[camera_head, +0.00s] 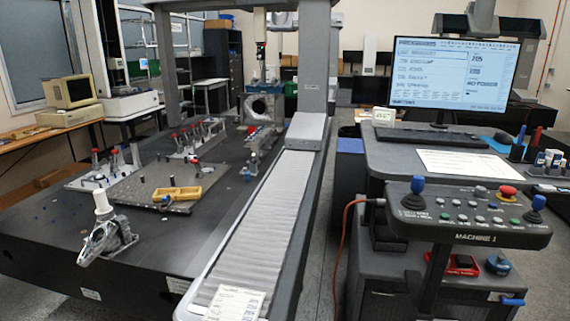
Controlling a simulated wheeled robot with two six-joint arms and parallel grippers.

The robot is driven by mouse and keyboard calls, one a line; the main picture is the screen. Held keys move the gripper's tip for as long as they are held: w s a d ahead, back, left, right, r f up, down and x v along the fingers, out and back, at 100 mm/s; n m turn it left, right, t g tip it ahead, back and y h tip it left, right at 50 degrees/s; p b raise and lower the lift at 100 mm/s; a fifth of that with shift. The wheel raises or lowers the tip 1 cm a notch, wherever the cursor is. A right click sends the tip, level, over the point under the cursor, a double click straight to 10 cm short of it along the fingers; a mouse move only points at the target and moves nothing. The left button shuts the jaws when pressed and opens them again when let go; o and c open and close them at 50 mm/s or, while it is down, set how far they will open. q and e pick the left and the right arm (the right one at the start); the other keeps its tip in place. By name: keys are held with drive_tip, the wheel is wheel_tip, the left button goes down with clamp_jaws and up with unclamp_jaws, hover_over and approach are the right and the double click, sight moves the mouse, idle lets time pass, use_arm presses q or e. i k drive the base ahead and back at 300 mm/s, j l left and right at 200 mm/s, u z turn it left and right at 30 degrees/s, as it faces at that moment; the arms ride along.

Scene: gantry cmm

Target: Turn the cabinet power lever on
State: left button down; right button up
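A blue lever handle (512,301) sticks out at the lower right, low on the front of the dark cabinet (385,303) under the control console. It looks like the cabinet power lever and lies about level, pointing right. Its pivot and any on/off marks are too small to read. Neither of my grippers shows in the head view.
The control console (470,236), with two blue joysticks and a red button, overhangs the cabinet. An orange cable (341,235) hangs at its left. A monitor (455,75) stands behind. A dark measuring table (50,235) with fixtures fills the left. A narrow floor strip (322,270) is clear between.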

sight(504, 300)
drive_tip(key=z, duration=1.45)
